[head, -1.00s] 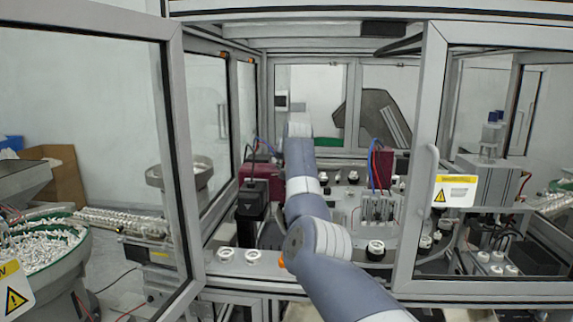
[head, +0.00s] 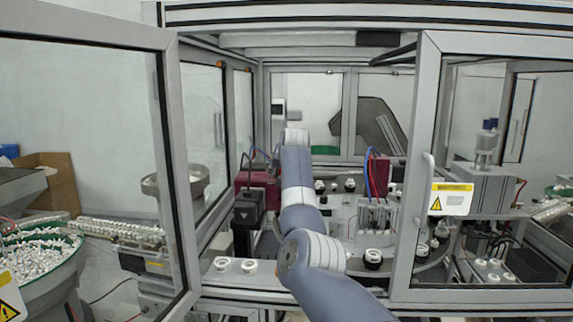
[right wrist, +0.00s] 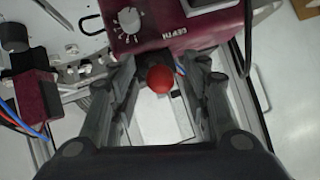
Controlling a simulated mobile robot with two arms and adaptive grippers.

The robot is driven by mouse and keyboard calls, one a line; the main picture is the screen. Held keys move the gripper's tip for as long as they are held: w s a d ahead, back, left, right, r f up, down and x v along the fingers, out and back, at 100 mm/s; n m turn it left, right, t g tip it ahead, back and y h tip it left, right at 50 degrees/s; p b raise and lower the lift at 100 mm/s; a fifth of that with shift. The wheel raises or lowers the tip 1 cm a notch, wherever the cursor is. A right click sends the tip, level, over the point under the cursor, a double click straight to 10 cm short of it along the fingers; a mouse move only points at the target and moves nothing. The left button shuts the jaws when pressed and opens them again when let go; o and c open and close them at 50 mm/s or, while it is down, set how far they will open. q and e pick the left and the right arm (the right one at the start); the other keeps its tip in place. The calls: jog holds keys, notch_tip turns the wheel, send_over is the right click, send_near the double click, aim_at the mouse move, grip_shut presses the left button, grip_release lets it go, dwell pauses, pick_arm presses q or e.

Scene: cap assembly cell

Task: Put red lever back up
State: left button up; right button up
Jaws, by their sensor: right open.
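The red ball knob (right wrist: 160,79) of the lever shows in the right wrist view, in front of a maroon box (right wrist: 180,24) with a white dial. My right gripper (right wrist: 162,92) is open, with one finger on each side of the knob. I see no clear contact between fingers and knob. Most of the lever's shaft is hidden. In the head view my right arm reaches into the cell, and its gripper and the red knob are hidden behind the arm. My left gripper is in neither view.
Open glass doors (head: 171,150) and (head: 420,170) flank the opening. A second maroon block (right wrist: 32,100) with blue and red tubes stands left of the gripper in the wrist view. White caps (head: 249,267) sit along the front edge. A bowl feeder (head: 50,275) stands outside left.

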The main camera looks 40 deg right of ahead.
jog(key=v, duration=1.1)
jog(key=shift+s+r, duration=0.1)
jog(key=shift+r, duration=0.05)
dwell(0.3)
